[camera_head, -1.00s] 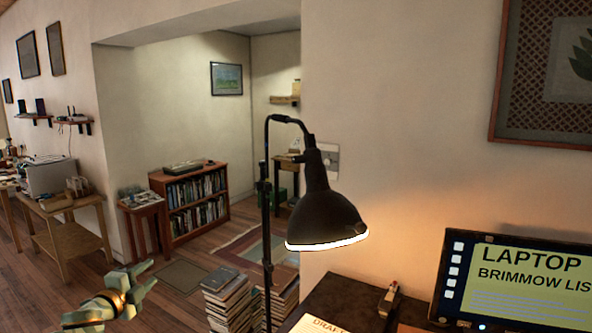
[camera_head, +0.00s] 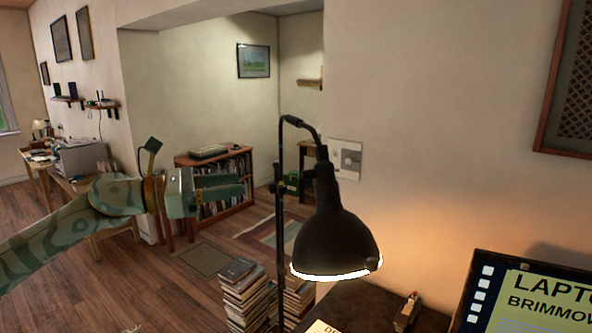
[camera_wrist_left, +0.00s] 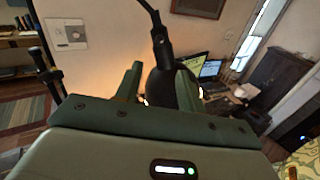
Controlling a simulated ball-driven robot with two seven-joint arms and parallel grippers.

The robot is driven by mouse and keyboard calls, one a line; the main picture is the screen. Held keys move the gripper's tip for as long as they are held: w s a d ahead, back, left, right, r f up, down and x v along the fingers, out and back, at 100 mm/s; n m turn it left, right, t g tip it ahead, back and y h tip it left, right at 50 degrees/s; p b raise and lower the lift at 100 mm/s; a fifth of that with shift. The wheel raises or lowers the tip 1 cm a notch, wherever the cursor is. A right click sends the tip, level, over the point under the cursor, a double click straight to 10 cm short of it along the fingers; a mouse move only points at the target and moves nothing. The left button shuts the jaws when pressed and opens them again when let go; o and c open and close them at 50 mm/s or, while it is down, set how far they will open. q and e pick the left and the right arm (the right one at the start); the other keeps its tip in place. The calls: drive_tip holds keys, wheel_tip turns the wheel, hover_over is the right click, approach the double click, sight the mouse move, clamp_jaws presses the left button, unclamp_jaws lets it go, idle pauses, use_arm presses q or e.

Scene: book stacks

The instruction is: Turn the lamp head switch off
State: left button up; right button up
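The black desk lamp's head (camera_head: 336,230) hangs from a curved arm on a thin pole, and its lower rim glows white, so it is lit. I cannot make out a switch on it. My left gripper (camera_head: 243,187) is level with the upper part of the head, to its left, pointing right and empty. In the left wrist view, my gripper (camera_wrist_left: 160,75) has its fingers apart, and the dark lamp head (camera_wrist_left: 161,88) shows between and beyond them. No contact is visible. My right gripper is in neither view.
The lamp pole (camera_head: 280,215) stands between my left gripper and the lamp head. A dark desk (camera_head: 365,305) with a laptop (camera_head: 535,305) is at the lower right. Book stacks (camera_head: 248,295) stand on the floor below. A wall plate (camera_head: 346,158) is behind the lamp.

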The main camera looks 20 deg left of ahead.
sight(301, 174)
use_arm(q)
drive_tip(key=p+x, duration=0.4)
drive_tip(key=x, duration=0.9)
drive_tip(key=shift+w+d, duration=0.35)
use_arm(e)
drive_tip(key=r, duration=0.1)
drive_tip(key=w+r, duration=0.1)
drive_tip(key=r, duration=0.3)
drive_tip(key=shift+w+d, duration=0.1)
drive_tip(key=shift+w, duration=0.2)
use_arm(q)
clamp_jaws()
